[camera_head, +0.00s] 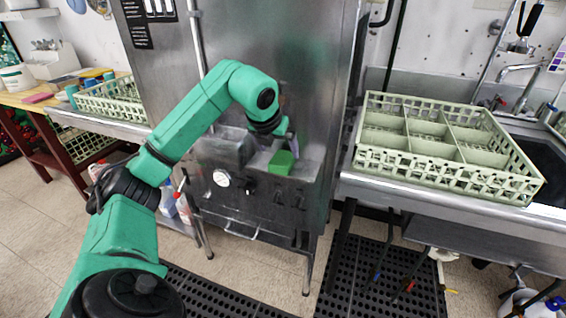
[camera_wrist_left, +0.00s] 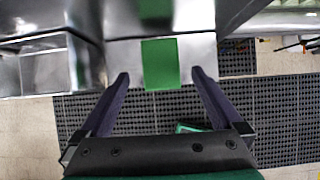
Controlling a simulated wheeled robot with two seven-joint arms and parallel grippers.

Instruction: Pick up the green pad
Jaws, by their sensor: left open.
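The green pad (camera_head: 281,162) sits on a small metal ledge on the front of the steel dish machine. In the left wrist view the green pad (camera_wrist_left: 160,64) shows as a green rectangle ahead of the fingertips, centred between them. My left gripper (camera_head: 291,147) is at the ledge, close to the pad in the head view. In the left wrist view my left gripper (camera_wrist_left: 160,76) is open, with one finger on each side of the gap and nothing held. I cannot tell whether a finger touches the pad. My right gripper is not in view.
The steel dish machine (camera_head: 270,80) stands directly behind the ledge. A pale green divided rack (camera_head: 450,175) sits on the right counter. Another rack (camera_head: 110,103) is at the left. Black perforated mats (camera_head: 385,275) cover the floor below. Bottles (camera_head: 183,208) stand under the left counter.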

